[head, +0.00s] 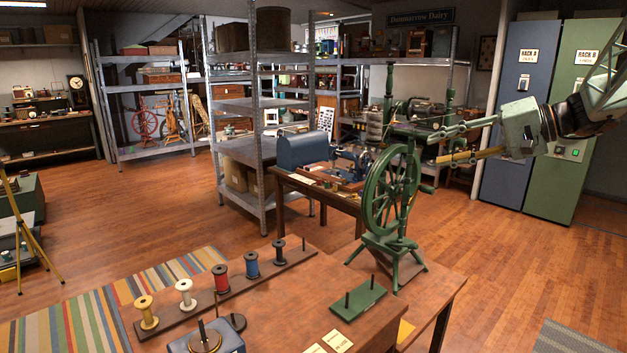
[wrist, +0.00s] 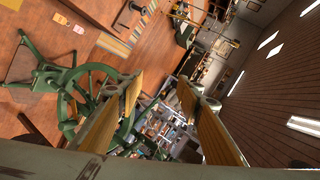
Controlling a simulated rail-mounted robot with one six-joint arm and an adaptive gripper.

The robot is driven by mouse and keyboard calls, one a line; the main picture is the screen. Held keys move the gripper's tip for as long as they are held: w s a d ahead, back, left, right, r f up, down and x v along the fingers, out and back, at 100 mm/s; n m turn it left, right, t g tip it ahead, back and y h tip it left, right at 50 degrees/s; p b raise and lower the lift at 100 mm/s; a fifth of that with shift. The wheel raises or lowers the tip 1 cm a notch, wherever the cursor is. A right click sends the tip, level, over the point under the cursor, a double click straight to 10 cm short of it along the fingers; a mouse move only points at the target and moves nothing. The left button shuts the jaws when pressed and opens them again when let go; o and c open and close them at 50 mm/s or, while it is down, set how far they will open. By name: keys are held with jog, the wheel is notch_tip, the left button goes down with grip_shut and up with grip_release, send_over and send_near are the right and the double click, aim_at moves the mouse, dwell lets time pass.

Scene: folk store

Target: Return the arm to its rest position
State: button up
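My gripper (head: 436,149) is raised at the right of the head view, with its fingers pointing left. The fingers are spread apart and nothing is between them. In the wrist view, my gripper (wrist: 160,80) shows two yellow-padded fingers with a clear gap. A green spinning wheel (head: 393,205) stands on the workbench (head: 290,300), below and left of my gripper in the head view. The wheel also shows in the wrist view (wrist: 68,92), at left and partly behind one finger. I cannot tell the distance between them.
Spools stand on a rack (head: 185,320) along the bench, with a green two-peg plate (head: 358,301) at its right. A blue cabinet (head: 515,110) and a green cabinet (head: 568,130) stand behind my arm. Metal shelves (head: 245,120) fill the back. The right floor is mostly clear.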

jog(key=s+a+f+g+h, duration=0.1)
jog(key=s+a+h, duration=0.1)
jog(key=s+a, duration=0.55)
jog(key=s+a+n+g+h, duration=0.15)
jog(key=s+a, duration=0.25)
jog(key=s, duration=0.7)
jog(key=s+a+f+g+h, duration=0.1)
jog(key=s+a+g, duration=0.1)
jog(key=s+a, duration=0.55)
jog(key=s+d+f+h, duration=0.1)
jog(key=s+f+h, duration=0.1)
jog(key=s, duration=0.8)
jog(key=s+d+f+n+h, duration=0.1)
jog(key=s+d+f+h, duration=0.1)
jog(key=s, duration=0.8)
jog(key=s+d+f+t+h, duration=0.1)
jog(key=s+f, duration=0.3)
jog(key=s, duration=0.6)
jog(key=shift+s+d+n+h, duration=0.35)
jog(key=shift+d+h, duration=0.25)
jog(key=shift+h, duration=0.25)
jog(key=shift+w+r, duration=0.1)
